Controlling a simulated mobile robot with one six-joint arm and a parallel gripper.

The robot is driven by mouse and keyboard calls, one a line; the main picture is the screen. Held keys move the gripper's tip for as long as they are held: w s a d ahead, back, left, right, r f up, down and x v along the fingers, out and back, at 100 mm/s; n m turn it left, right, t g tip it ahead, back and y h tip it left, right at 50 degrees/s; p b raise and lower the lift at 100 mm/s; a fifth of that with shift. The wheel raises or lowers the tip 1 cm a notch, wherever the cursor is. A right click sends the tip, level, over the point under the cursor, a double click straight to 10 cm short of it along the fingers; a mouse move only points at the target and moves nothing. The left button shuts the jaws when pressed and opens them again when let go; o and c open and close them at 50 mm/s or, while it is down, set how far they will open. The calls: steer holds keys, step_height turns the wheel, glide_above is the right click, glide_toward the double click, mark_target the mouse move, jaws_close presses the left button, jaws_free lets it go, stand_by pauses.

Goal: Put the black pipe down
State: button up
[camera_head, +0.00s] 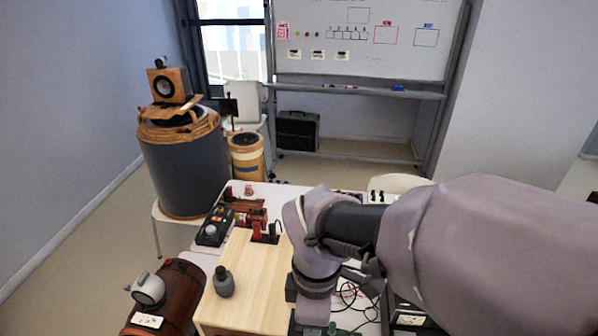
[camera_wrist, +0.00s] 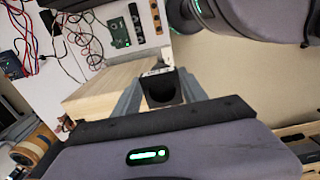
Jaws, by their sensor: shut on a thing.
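The black pipe (camera_wrist: 162,90) shows in the wrist view as a short dark piece with an open end facing the camera. My gripper (camera_wrist: 160,80) is shut on it, with one grey finger on each side. Past the pipe in that view is the edge of a pale wooden box (camera_wrist: 95,92). In the head view my arm covers the area right of the wooden box (camera_head: 250,275), and the pipe and fingertips are hidden there. I cannot tell how high the pipe is above any surface.
A dark grey bottle-shaped thing (camera_head: 223,284) stands on the wooden box. A black device with a knob (camera_head: 212,230) is behind it. A brown cylinder (camera_head: 175,300) is at the front left. Loose cables (camera_wrist: 75,30) and a green board (camera_wrist: 118,32) lie on the white table.

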steer(key=shift+w+a+f, duration=0.8)
steer(key=shift+w+a, duration=0.6)
steer(key=shift+w, duration=0.9)
steer(key=shift+w+a+f, duration=0.75)
steer(key=shift+w+a, duration=0.6)
steer(key=shift+w, duration=0.95)
steer(key=shift+w+a+f, duration=0.8)
steer(key=shift+w+a, duration=0.6)
steer(key=shift+w, duration=0.9)
steer(key=shift+f, duration=0.1)
steer(key=o, duration=1.5)
steer(key=shift+c, duration=0.2)
